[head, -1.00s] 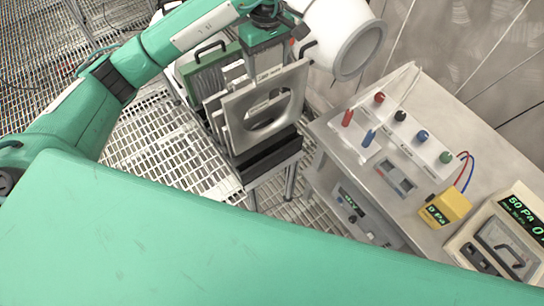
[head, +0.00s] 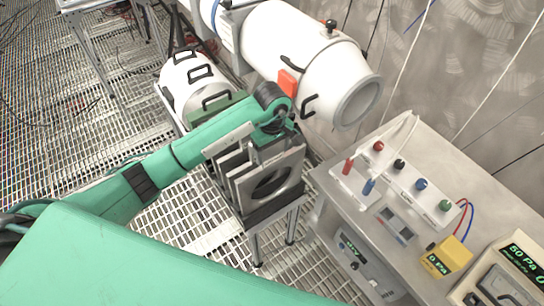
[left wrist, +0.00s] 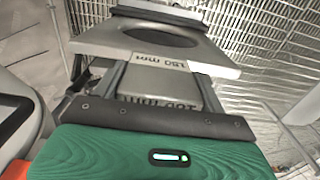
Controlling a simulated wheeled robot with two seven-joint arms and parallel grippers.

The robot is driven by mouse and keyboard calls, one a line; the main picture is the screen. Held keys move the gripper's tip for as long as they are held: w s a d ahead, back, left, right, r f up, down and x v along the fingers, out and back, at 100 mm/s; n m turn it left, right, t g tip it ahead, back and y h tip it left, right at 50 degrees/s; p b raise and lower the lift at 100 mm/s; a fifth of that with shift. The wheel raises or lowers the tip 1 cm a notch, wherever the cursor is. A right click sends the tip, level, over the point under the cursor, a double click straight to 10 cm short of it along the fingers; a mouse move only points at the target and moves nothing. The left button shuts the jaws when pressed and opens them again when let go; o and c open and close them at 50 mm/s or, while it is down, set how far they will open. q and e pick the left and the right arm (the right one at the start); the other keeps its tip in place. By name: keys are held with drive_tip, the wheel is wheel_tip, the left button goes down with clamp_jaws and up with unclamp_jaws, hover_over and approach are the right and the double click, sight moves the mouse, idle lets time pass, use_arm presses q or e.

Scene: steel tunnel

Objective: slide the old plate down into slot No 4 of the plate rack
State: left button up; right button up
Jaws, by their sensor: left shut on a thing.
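The plate rack (head: 270,212) stands on a small metal-legged stand, its base dark. A grey square plate with a large round hole (head: 291,166) is upright at its front, under my left gripper (head: 262,153). Other upright plates show behind it. The left gripper is shut on a plate, and its fingers point down at the top of the row. In the left wrist view, a grey plate marked "150 mm" (left wrist: 100,40) with a dark oval hole lies across the finger ends. Slot numbers and the plates' lower edges are hidden. My right gripper is not in view.
A white cylindrical vessel (head: 315,62) with black handles is close behind the rack. A bench (head: 335,185) with coloured terminals, a yellow meter (head: 447,257) and a gauge box is to the right. Grating floor (head: 180,225) is open to the left.

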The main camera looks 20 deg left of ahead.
sight(272, 160)
use_arm(q)
wheel_tip(272, 160, down, 4)
drive_tip(key=shift+f+p, duration=0.1)
drive_tip(key=shift+p, duration=0.45)
drive_tip(key=shift+f, duration=0.1)
drive_tip(key=shift+f, duration=0.15)
drive_tip(key=o, duration=1.1)
drive_tip(key=shift+c, duration=0.2)
